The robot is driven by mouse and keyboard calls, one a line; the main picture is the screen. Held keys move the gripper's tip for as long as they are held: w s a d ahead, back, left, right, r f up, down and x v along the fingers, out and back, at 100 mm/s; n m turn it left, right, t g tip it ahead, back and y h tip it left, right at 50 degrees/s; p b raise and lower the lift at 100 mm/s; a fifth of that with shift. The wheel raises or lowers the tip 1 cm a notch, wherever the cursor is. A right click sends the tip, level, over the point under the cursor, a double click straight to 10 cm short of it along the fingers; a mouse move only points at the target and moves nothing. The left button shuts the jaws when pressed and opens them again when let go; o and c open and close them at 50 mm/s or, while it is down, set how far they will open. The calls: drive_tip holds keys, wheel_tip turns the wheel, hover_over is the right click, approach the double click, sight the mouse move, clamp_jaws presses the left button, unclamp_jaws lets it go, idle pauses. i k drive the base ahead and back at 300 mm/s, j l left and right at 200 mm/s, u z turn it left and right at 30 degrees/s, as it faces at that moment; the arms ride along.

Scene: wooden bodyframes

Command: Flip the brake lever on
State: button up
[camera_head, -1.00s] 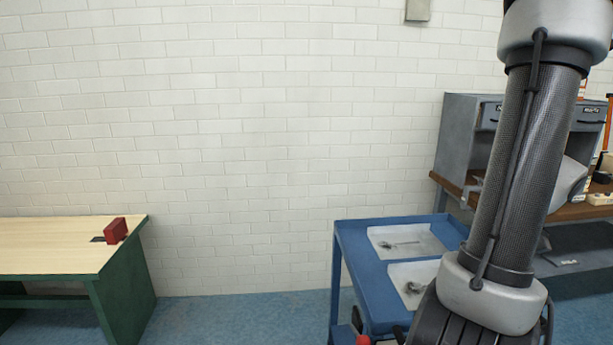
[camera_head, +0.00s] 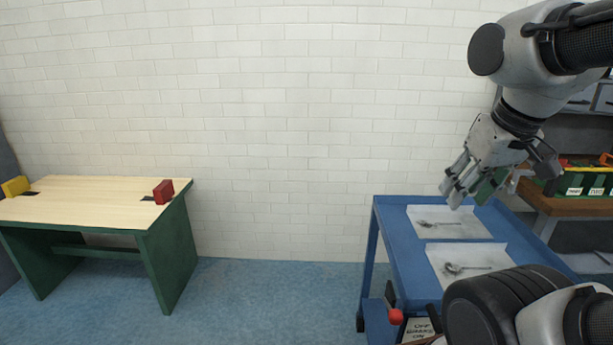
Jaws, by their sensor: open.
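The brake lever (camera_head: 396,316) shows a red knob low on the front left of the blue cart (camera_head: 388,250). Beside it is a white label (camera_head: 421,327) reading "OFF BRAKES ON", partly hidden by my arm. The lever's shaft is mostly not visible. My gripper (camera_head: 452,190) is open and empty. It hangs above the back of the cart, well above and to the right of the lever, pointing down and left.
Two white sheets with a spoon-like metal tool (camera_head: 470,267) each lie on the cart top. A wooden table (camera_head: 90,198) with red and yellow blocks stands left. A shelf with a green box (camera_head: 585,182) is at right. Floor between is clear.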

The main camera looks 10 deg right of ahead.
sight(396, 316)
drive_tip(key=z, duration=1.2)
drive_tip(key=k+j+u, duration=0.1)
drive_tip(key=u, duration=0.65)
drive_tip(key=k+u, duration=0.25)
drive_tip(key=k+j+u, duration=0.15)
drive_tip(key=u, duration=0.15)
drive_tip(key=k, duration=0.1)
